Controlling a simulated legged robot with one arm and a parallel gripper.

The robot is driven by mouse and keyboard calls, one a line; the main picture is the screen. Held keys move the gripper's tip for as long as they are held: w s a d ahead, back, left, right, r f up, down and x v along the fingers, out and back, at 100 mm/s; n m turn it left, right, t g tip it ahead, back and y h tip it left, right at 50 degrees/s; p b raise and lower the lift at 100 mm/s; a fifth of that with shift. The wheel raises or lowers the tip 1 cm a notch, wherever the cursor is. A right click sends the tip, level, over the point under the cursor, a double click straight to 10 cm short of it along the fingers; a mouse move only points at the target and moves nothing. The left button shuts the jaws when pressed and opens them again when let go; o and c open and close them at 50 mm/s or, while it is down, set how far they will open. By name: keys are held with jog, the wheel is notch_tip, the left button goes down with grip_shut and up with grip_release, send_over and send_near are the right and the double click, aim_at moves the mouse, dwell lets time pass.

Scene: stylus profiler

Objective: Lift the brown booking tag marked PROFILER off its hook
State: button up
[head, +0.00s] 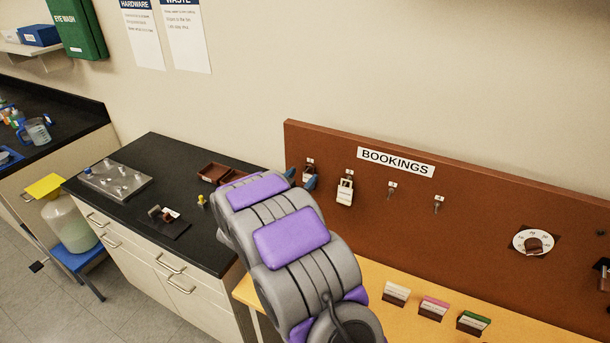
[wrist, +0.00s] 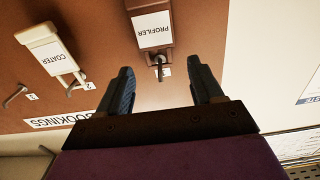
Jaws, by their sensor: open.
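The brown PROFILER tag (wrist: 153,24) hangs from its hook (wrist: 158,68) on the brown board. Its white label reads PROFILER, upside down in the wrist view. The tag (head: 309,169) also shows in the head view, partly hidden by a finger. My gripper (wrist: 162,70) is open, its blue fingers spread to either side of the hook end in the wrist view. Nothing is between the fingers except the view of the hook. In the head view my gripper (head: 300,178) is at the board beside the tag, largely hidden by my arm. I cannot tell whether it touches.
A cream COATER tag (head: 345,192) hangs on the neighbouring hook to the right. Two bare hooks, the nearer one (head: 391,190), follow. The BOOKINGS sign (head: 396,162) is above. Small card blocks (head: 434,308) stand on the wooden ledge below. A black-topped bench (head: 165,165) is left.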

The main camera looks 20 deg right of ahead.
jog(key=shift+x, duration=1.45)
grip_shut()
jog(key=shift+s+a+r, duration=0.15)
jog(key=shift+a+r, duration=0.05)
jog(key=shift+s+a+r+p, duration=0.35)
jog(key=shift+a, duration=0.05)
dwell(0.3)
jog(key=v, duration=0.8)
jog(key=shift+p, duration=0.35)
dwell(0.8)
